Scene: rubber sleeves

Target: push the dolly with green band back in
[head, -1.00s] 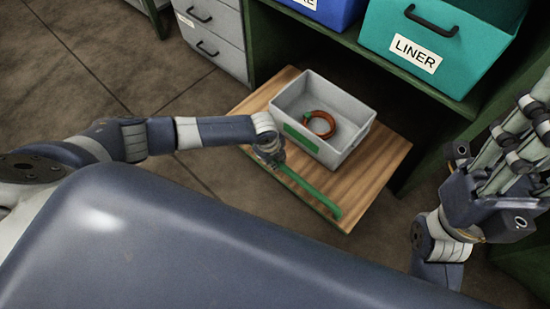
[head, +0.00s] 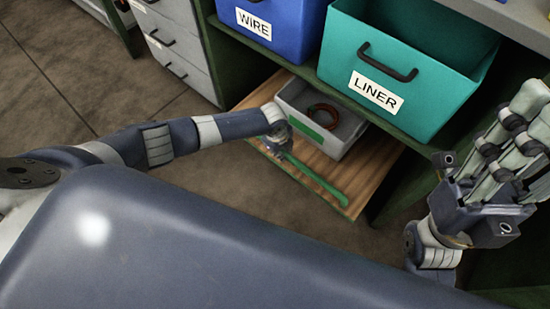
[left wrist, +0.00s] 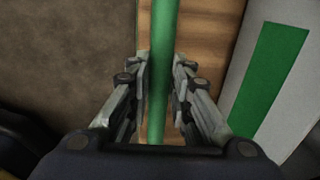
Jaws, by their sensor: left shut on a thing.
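The dolly is a low wooden board (head: 375,165) with a green bar (head: 325,187) along its front edge. It lies partly under the shelf in the head view, with its front part sticking out. A grey bin (head: 335,148) with a green label stands on it. My left gripper (head: 277,141) is at the left part of the bar. In the left wrist view its fingers (left wrist: 162,65) sit on both sides of the green bar (left wrist: 160,110), shut on it. My right gripper (head: 510,130) is raised at the right, away from the dolly; its fingertip gap is unclear.
An orange-brown ring (head: 323,116) lies in the grey bin. On the shelf above are a blue WIRE bin (head: 300,38) and a teal LINER bin (head: 400,105). Grey drawers (head: 185,70) stand left of the dolly's bay. Floor (head: 80,85) is clear at the left.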

